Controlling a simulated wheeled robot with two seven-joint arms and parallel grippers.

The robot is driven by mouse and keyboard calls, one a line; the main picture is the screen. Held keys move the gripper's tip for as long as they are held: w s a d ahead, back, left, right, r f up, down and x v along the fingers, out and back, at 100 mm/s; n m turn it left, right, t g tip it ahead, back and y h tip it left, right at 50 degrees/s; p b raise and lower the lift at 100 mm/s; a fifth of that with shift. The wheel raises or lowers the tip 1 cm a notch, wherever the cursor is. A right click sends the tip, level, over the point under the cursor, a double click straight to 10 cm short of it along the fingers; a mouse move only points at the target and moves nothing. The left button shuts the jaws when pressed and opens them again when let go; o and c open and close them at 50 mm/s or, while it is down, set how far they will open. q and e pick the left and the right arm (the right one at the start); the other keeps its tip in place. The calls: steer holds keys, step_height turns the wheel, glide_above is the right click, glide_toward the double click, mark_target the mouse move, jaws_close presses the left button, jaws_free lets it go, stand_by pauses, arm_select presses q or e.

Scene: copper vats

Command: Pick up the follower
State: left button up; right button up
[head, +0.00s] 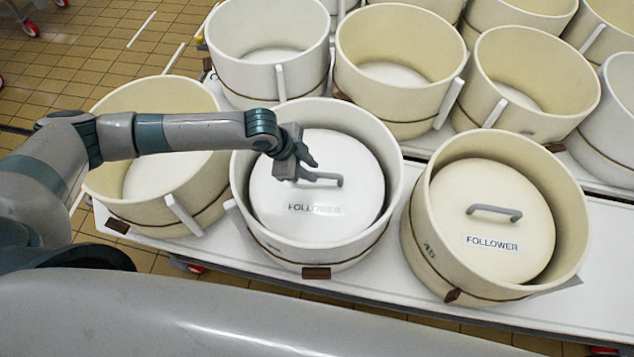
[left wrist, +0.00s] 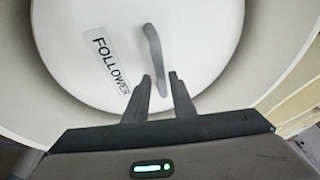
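A white round follower (head: 345,205) lies inside a white mould (head: 392,165) at the middle of the front row, with a grey handle and a FOLLOWER label on top. My left gripper (head: 308,170) is over this follower, close to the handle's left end. In the left wrist view its two fingers (left wrist: 160,80) are apart, with the near end of the handle (left wrist: 153,45) between or just beyond their tips; I cannot tell if they touch it. A second, cream follower (head: 507,217) lies in the cream mould (head: 419,255) to the right. My right gripper is not in view.
An empty cream mould (head: 105,190) stands to the left, partly behind my left arm. Several empty moulds (head: 262,50) stand in rows behind. They rest on pale tables (head: 605,255) over a tan tiled floor (head: 100,55).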

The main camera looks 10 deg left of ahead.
mark_target(316, 173)
arm_select(q)
steer(key=shift+w+d+f+p, duration=0.15)
steer(key=shift+d+f+p, duration=0.05)
steer(key=shift+f+p, duration=0.25)
steer(key=p+x, duration=0.1)
steer(key=x, duration=0.1)
steer(key=shift+d+f, duration=0.15)
steer(key=shift+f, duration=0.25)
steer(key=shift+w+d+f, duration=0.15)
steer(key=shift+w+f, duration=0.1)
steer(key=shift+f, duration=0.3)
steer(key=shift+c, duration=0.2)
jaws_close()
stand_by(0.5)
steer(key=shift+w+r, duration=0.1)
steer(key=shift+r, duration=0.05)
